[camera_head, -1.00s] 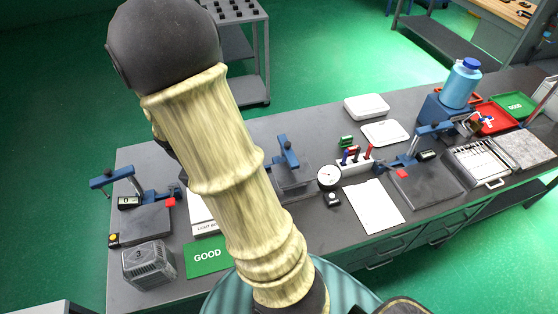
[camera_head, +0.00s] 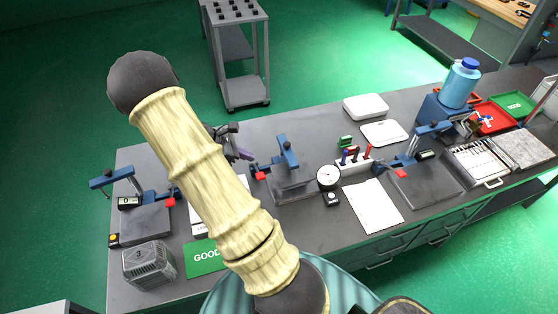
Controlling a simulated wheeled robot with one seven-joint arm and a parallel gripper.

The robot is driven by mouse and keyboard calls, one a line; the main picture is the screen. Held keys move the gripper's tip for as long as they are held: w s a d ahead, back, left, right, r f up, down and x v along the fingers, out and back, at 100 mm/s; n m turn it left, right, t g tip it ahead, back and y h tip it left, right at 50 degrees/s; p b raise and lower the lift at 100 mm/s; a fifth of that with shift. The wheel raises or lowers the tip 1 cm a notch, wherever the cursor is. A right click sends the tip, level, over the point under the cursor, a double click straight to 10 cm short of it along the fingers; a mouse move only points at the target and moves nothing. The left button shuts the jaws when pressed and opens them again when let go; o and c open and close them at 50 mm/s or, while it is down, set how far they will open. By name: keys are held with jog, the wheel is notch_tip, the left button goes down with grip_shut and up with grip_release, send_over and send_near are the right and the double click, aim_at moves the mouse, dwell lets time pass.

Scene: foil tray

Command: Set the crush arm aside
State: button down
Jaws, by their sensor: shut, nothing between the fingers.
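Three grey stations with blue arms and red blocks stand on the bench: a left one (camera_head: 145,222), a middle one (camera_head: 292,185) and a right one (camera_head: 425,185). I cannot tell which of their arms is the crush arm. My gripper (camera_head: 243,154) shows small and dark beyond my pale forearm, between the left and middle stations and near the middle station's red block. It appears shut and empty, partly hidden by my forearm.
A ribbed grey box marked 3 (camera_head: 149,264) and a green GOOD mat (camera_head: 205,259) lie at the front left. A dial gauge (camera_head: 329,177), a white paper (camera_head: 375,208) and a pen block (camera_head: 356,165) are right of the middle station. A blue bottle (camera_head: 461,82) stands far right.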

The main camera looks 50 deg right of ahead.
aim_at(287, 149)
jog(key=p+x, duration=0.1)
jog(key=x, duration=0.3)
jog(key=d+r+p+x, duration=0.1)
jog(key=p+x, duration=0.1)
jog(key=x, duration=0.1)
jog(key=p+x, duration=0.2)
jog(key=x, duration=0.2)
jog(key=shift+s+d+r, duration=0.2)
jog(key=shift+s+d, duration=0.3)
jog(key=shift+d, duration=0.05)
jog(key=shift+s+d+f, duration=0.15)
jog(key=shift+d, duration=0.1)
jog(key=shift+d, duration=0.1)
jog(key=shift+d, duration=0.1)
